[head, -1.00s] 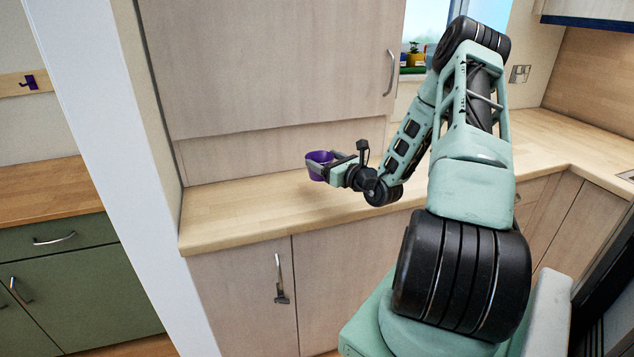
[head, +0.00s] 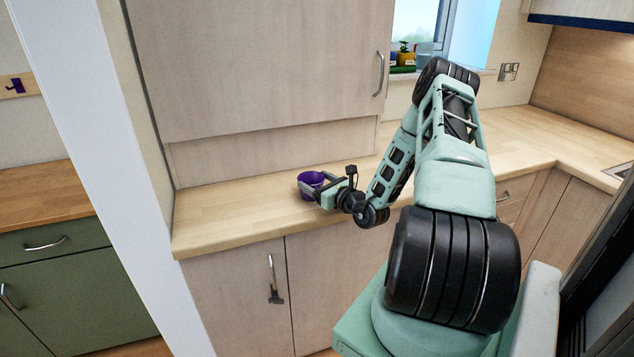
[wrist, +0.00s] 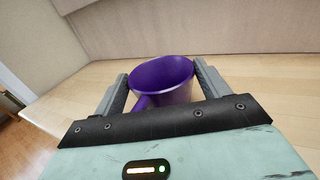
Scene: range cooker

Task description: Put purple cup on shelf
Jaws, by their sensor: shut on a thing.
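The purple cup (head: 311,181) is upright between the fingers of my gripper (head: 322,186), at the wooden worktop (head: 235,213) under the wall cabinet. In the wrist view the cup (wrist: 162,78) sits between the two grey fingers (wrist: 160,90), its open mouth up. My gripper is shut on the cup. The cup's base looks at or very near the worktop; I cannot tell if it touches. Part of the cup's near side is hidden by the gripper. No shelf is clearly identifiable in view.
A closed wall cabinet (head: 255,65) stands close above and behind the cup. A white wall end (head: 115,150) bounds the worktop on the left. The worktop left of the cup is clear. Potted plants (head: 404,55) stand at the window.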

